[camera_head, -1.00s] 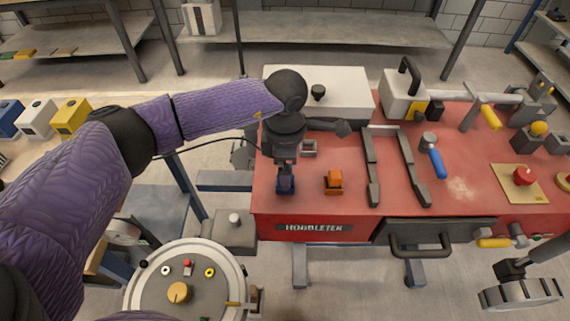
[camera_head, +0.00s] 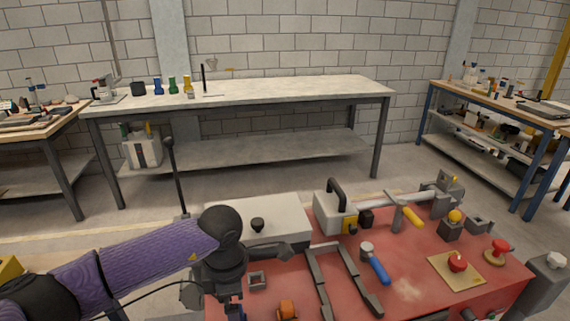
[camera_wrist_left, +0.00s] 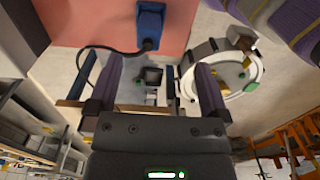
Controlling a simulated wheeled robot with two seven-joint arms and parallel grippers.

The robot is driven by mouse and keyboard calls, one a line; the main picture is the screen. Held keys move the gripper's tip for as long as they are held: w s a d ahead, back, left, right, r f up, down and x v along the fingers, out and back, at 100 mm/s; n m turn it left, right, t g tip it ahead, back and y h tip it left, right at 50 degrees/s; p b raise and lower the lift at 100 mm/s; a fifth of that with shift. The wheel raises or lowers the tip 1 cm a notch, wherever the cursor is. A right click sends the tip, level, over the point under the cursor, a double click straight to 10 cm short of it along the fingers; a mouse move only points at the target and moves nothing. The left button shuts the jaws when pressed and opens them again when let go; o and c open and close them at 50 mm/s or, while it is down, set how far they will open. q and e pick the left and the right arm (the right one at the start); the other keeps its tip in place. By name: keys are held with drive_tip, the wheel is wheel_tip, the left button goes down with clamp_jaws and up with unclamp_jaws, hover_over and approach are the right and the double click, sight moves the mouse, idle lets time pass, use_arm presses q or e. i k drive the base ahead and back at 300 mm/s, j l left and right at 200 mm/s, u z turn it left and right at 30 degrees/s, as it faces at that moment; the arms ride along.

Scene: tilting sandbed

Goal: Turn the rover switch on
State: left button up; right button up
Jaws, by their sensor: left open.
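I cannot tell for sure which part is the rover switch. A small blue block (camera_wrist_left: 150,24) with a black cable stands on the red bench top in the left wrist view. My left gripper (camera_wrist_left: 157,72) is open, with nothing between its fingers; the blue block lies beyond the tips, apart from them. In the head view my left arm reaches in from the left over the red bench's near left part, and its fingertips are not clear at the bottom edge. A small orange object (camera_head: 287,310) sits just right of it, partly cut off. My right gripper is out of view.
The red bench (camera_head: 410,285) also carries a pale box (camera_head: 285,215), two dark rails (camera_head: 318,285), a blue-handled tool (camera_head: 379,270) and a red button on a yellow plate (camera_head: 457,263). A round pale device (camera_wrist_left: 187,85) stands off the bench. A long worktable (camera_head: 270,90) is behind.

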sight(457, 262)
drive_tip(key=k+l, duration=0.2)
drive_tip(key=k, duration=0.25)
drive_tip(key=k+l, duration=0.2)
drive_tip(key=k, duration=0.25)
